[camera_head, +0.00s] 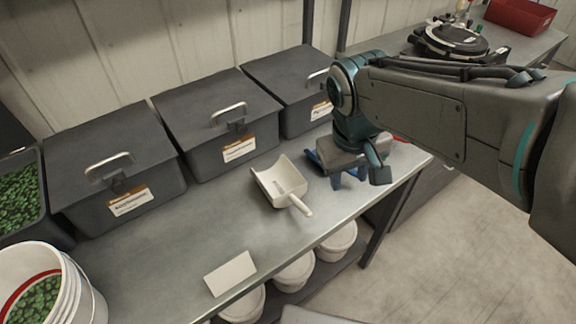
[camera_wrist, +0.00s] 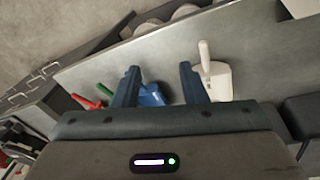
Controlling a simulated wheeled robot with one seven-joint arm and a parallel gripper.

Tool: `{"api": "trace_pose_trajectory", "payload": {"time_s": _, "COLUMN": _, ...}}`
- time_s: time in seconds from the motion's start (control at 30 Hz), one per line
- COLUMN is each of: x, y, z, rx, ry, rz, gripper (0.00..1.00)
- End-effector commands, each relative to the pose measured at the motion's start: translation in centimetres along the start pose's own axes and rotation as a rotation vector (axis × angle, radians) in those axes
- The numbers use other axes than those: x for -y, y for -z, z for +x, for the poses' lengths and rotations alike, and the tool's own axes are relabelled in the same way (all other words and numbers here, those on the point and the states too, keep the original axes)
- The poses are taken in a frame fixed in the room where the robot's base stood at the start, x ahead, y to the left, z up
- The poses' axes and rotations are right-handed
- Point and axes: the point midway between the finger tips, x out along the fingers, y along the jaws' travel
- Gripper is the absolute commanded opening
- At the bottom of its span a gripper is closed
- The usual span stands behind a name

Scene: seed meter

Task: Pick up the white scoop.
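The white scoop (camera_head: 280,184) lies on the metal bench in the head view, its handle pointing toward the front edge. In the wrist view the scoop (camera_wrist: 216,80) lies just right of my gripper's right finger. My gripper (camera_wrist: 158,84) is open, with its two blue fingers apart and nothing held between them. In the head view my gripper (camera_head: 345,172) is to the right of the scoop, apart from it, and its fingers are partly hidden by the wrist. A blue object (camera_wrist: 152,95) shows beyond and between the fingers.
Lidded grey bins (camera_head: 215,110) line the back of the bench (camera_head: 175,255). A white card (camera_head: 230,273) lies near the front edge. A white bucket (camera_head: 85,295) stands at left. Red (camera_wrist: 88,102) and green items lie left of my fingers in the wrist view.

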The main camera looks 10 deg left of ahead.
Motion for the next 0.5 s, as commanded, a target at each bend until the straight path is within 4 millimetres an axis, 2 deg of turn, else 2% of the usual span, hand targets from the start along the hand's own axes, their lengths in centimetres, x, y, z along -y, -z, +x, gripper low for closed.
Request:
{"api": "trace_pose_trajectory", "payload": {"time_s": 0.03, "x": 2.2, "y": 1.3, "z": 0.7, "rx": 0.013, "ry": -0.005, "rz": -0.074, "gripper": 0.39}}
{"api": "trace_pose_trajectory", "payload": {"time_s": 0.2, "x": 7.0, "y": 3.9, "z": 1.1, "rx": 0.037, "ry": -0.030, "rz": -0.232, "gripper": 0.39}}
{"api": "trace_pose_trajectory", "payload": {"time_s": 0.33, "x": 8.9, "y": 4.7, "z": 1.2, "rx": 0.044, "ry": -0.041, "rz": -0.288, "gripper": 0.39}}
{"api": "trace_pose_trajectory", "payload": {"time_s": 0.5, "x": 9.2, "y": 4.7, "z": 3.2, "rx": 0.050, "ry": -0.044, "rz": -0.300, "gripper": 0.39}}
